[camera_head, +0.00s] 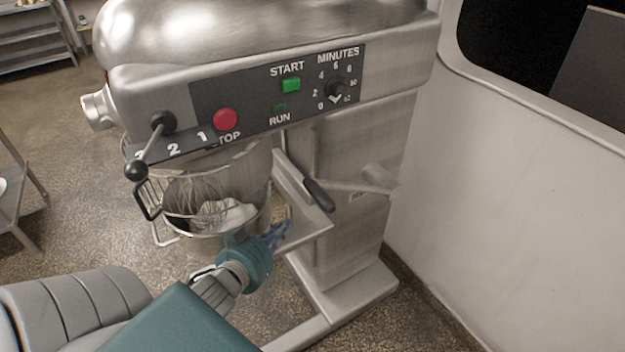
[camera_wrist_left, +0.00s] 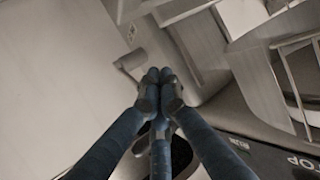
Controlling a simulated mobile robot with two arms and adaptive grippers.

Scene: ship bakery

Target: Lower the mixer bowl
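The steel mixer bowl (camera_head: 258,192) sits under the mixer head in the head view, behind an open wire guard (camera_head: 160,222). A wire whisk (camera_head: 195,195) and pale contents show inside it. A lever with a black handle (camera_head: 318,195) sticks out from the mixer column, right of the bowl. My left gripper (camera_head: 284,232) is in front of the bowl's right side, below and left of the black handle and apart from it in the picture. In the left wrist view its blue fingers (camera_wrist_left: 160,76) have their tips together, with nothing visible between them. My right gripper is out of view.
The control panel (camera_head: 242,100) has a red stop button (camera_head: 225,119) and a green start button (camera_head: 291,85). A gear lever with a black ball (camera_head: 136,170) hangs at left. A white wall (camera_head: 520,200) stands at right. Metal shelving (camera_head: 36,45) is at back left.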

